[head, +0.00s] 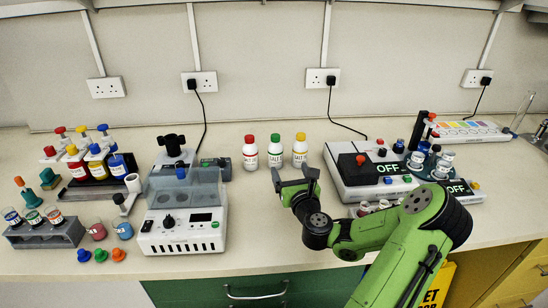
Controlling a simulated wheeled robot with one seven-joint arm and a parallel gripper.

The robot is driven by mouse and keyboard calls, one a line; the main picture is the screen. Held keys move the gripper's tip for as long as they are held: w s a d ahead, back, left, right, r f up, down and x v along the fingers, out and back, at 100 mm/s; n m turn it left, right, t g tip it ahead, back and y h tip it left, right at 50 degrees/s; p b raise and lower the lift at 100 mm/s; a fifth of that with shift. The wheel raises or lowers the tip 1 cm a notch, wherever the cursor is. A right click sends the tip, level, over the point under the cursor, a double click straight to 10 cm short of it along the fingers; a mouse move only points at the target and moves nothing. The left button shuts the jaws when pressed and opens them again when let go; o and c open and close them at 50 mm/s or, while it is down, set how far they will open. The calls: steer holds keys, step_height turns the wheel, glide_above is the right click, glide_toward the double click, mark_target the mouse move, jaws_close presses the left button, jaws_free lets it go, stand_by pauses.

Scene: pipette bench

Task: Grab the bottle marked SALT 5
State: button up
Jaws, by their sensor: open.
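Three small white bottles stand in a row at the back of the bench in the head view: one with a red cap (250,155), one with a green cap (275,154) and one with a yellow cap (300,153). Each has a label with dark print that seems to read SALT; the numbers are too small to tell, so I cannot say which is SALT 5. My gripper (293,175) is open and empty, in front of the green-capped and yellow-capped bottles in the picture. No bottle is between its fingers.
A grey-white machine with a clear lid (185,215) stands left of the bottles. A switch unit (360,170) marked OFF stands to their right, close to my gripper. A coloured bottle rack (95,180) is at the left. The bench between machine and gripper is clear.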

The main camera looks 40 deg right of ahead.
steer(key=f+b, duration=0.2)
steer(key=f, duration=0.1)
steer(key=f+b, duration=0.2)
steer(key=shift+w+d+f, duration=0.1)
steer(key=shift+w+d, duration=0.05)
steer(key=shift+w, duration=0.15)
steer(key=p, duration=0.4)
glide_toward(277, 157)
steer(key=shift+w+d+r, duration=0.1)
steer(key=shift+w+r, duration=0.15)
steer(key=shift+r, duration=0.1)
steer(key=p+x, duration=0.1)
steer(key=x, duration=0.2)
steer(key=p+x, duration=0.1)
steer(key=x, duration=0.3)
steer(key=p+x, duration=0.1)
steer(key=x, duration=0.2)
steer(key=shift+w+d+f, duration=0.2)
steer(key=shift+w+f, duration=0.05)
steer(key=shift+f, duration=0.15)
steer(key=c, duration=1.2)
step_height(277, 157, up, 10)
steer(key=p, duration=0.4)
steer(key=shift+c, duration=0.2)
